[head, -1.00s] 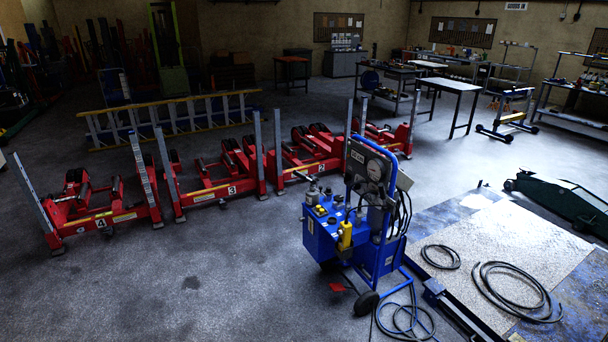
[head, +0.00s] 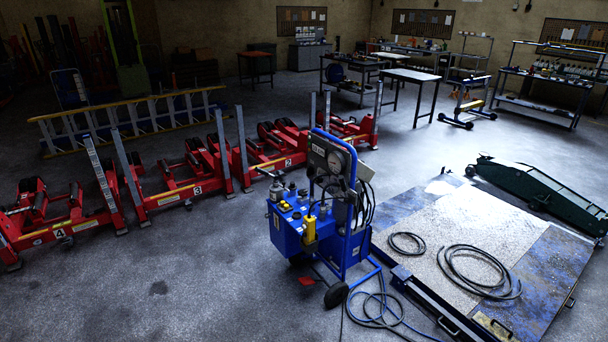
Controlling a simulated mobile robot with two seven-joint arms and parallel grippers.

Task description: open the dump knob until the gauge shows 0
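A blue hydraulic power unit (head: 289,233) on wheels stands right of centre in the head view. A dark panel on its blue upright frame carries a round pale gauge (head: 337,162); its reading is too small to tell. Several small fittings and a yellow part (head: 310,230) sit on and beside the blue tank. I cannot tell which fitting is the dump knob. Neither of my grippers shows in the view.
Red numbered lifting units (head: 187,184) stand in a row at left. A ladder (head: 130,118) lies behind them. A steel plate platform (head: 455,215) with coiled hoses and a green trolley jack (head: 535,188) are at right.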

